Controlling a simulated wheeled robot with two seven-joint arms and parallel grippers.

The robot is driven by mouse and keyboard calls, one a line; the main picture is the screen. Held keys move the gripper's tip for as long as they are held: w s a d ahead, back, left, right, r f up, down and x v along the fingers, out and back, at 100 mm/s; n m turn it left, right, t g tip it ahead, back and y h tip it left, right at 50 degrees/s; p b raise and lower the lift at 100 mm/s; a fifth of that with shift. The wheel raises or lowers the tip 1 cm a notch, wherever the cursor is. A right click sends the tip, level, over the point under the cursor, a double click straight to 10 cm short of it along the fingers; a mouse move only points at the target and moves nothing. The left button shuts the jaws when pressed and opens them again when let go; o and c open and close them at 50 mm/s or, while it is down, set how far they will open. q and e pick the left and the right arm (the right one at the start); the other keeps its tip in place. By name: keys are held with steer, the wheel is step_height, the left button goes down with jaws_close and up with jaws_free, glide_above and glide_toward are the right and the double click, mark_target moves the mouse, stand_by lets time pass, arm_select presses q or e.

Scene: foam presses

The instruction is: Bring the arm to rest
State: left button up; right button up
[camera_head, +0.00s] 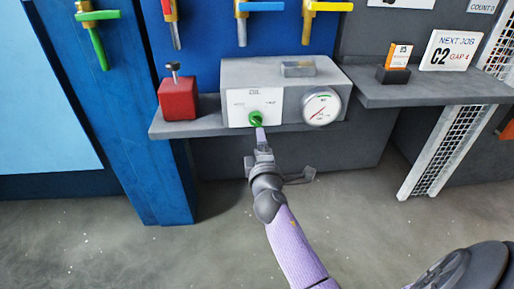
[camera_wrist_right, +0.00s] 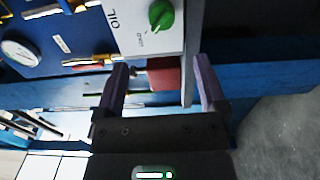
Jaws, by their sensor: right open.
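The oil unit is a grey box with a white front panel (camera_head: 240,106), a green knob (camera_head: 256,118) and a round gauge (camera_head: 321,107). My right gripper (camera_head: 261,136) is just below and in front of the knob in the head view. In the right wrist view the two purple fingers of my right gripper (camera_wrist_right: 161,78) stand wide apart with nothing held. The green knob (camera_wrist_right: 161,14) is beyond the fingertips there, near the top edge, and looks apart from them. Its exact distance is hard to tell. My left gripper is not in view.
A red block (camera_head: 178,99) with a dark top knob stands left of the oil unit on the grey shelf (camera_head: 200,129). Coloured valve handles (camera_head: 262,6) hang above. A right shelf (camera_head: 430,92) holds an orange box (camera_head: 398,56) and a job sign (camera_head: 449,50).

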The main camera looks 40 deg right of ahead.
steer(key=s+a+f+m+g+y+p, duration=0.15)
steer(key=s+f, duration=0.25)
steer(key=f, duration=0.4)
steer(key=s+a+f+g+y, duration=0.2)
steer(key=s+a+f+g, duration=0.1)
steer(key=f, duration=0.5)
steer(key=s+a+f+m+g+y, duration=0.1)
steer(key=s+a+f+g+y, duration=0.1)
steer(key=s+f, duration=0.35)
steer(key=s+a+f+m+g+y+p, duration=0.1)
steer(key=s+f+g, duration=0.1)
steer(key=s+f, duration=0.45)
steer(key=s+a+f+m+g+y, duration=0.1)
steer(key=s+f+m+g, duration=0.15)
steer(key=s+f, duration=0.4)
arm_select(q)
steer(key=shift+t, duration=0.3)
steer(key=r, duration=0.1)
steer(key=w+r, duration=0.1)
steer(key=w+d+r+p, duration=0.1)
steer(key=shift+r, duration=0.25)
arm_select(e)
steer(key=s+f+m+g, duration=0.1)
steer(key=s+m+g, duration=0.2)
steer(key=s, duration=1.9)
steer(key=shift+s+a+g+y, duration=0.35)
steer(key=shift+a+g, duration=0.1)
steer(key=shift+g, duration=0.65)
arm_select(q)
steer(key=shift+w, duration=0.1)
